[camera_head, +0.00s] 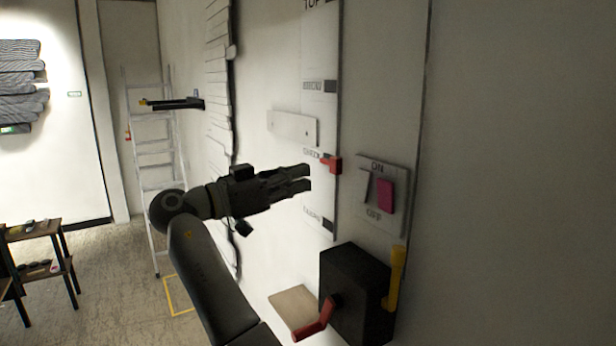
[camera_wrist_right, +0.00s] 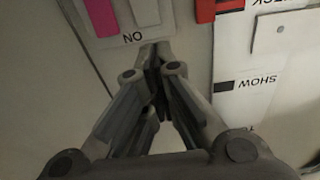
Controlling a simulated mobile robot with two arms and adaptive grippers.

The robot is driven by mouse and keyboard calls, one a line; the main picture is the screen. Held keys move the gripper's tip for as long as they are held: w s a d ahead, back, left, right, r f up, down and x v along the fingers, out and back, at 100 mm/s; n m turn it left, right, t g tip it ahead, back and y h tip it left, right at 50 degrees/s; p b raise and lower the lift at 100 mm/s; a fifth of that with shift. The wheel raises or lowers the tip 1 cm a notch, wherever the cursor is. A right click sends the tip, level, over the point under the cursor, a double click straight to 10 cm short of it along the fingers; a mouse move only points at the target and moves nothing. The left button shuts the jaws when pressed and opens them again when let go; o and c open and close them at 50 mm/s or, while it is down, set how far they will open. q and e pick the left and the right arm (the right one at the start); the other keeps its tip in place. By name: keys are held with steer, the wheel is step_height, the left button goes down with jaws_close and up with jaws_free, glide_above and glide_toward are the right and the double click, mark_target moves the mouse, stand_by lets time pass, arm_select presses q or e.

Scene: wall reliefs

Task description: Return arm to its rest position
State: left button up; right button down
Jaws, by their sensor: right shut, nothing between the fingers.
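My right arm (camera_head: 212,285) rises from the bottom of the head view, bends at the elbow and reaches right toward the wall. My right gripper (camera_head: 308,178) is shut and empty at the end of it. In the head view its tips appear just left of the red slider (camera_head: 332,164) on the tall labelled strip (camera_head: 320,120). In the right wrist view the closed fingertips (camera_wrist_right: 153,50) lie just below the upside-down ON label of the switch panel (camera_wrist_right: 132,37). I cannot tell whether they touch the wall. My left gripper does not show.
An ON/OFF panel with a pink switch (camera_head: 386,195) is on the wall. Below it a black box (camera_head: 352,290) carries a red crank (camera_head: 316,322) and a yellow lever (camera_head: 396,275). A ladder (camera_head: 150,150) and a small table (camera_head: 35,230) stand at the left. Floor shows between them.

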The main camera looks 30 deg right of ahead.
stand_by(0.4)
steer(key=w+f+n+t+y, duration=0.2)
steer(key=w+f+n, duration=0.15)
steer(key=f, duration=0.75)
steer(key=w+f+n+t+y, duration=0.25)
steer(key=f+n, duration=0.25)
steer(key=f, duration=0.5)
steer(key=w+f+n+t+y, duration=0.15)
steer(key=w+f+n, duration=0.3)
steer(key=f, duration=0.65)
steer(key=s+a+f+n+y, duration=0.1)
steer(key=s+f+n+y, duration=0.3)
steer(key=f, duration=1.1)
steer(key=s+a+f+n+y, duration=0.15)
steer(key=s+f, duration=0.45)
steer(key=f, duration=0.9)
steer(key=s+a+f+n+g+y+b, duration=0.15)
steer(key=s+f+g+y, duration=0.3)
steer(key=s+f, duration=1.85)
steer(key=s+f+y, duration=0.1)
steer(key=s+f, duration=0.2)
steer(key=s, duration=0.7)
steer(key=s+f+g+y, duration=0.1)
steer(key=s+f, duration=0.2)
steer(key=s, duration=0.7)
steer(key=s+f+g, duration=0.1)
steer(key=s+f, duration=0.1)
steer(key=s, duration=0.9)
steer(key=shift+d+f+y, duration=0.35)
steer(key=shift+f+y, duration=0.05)
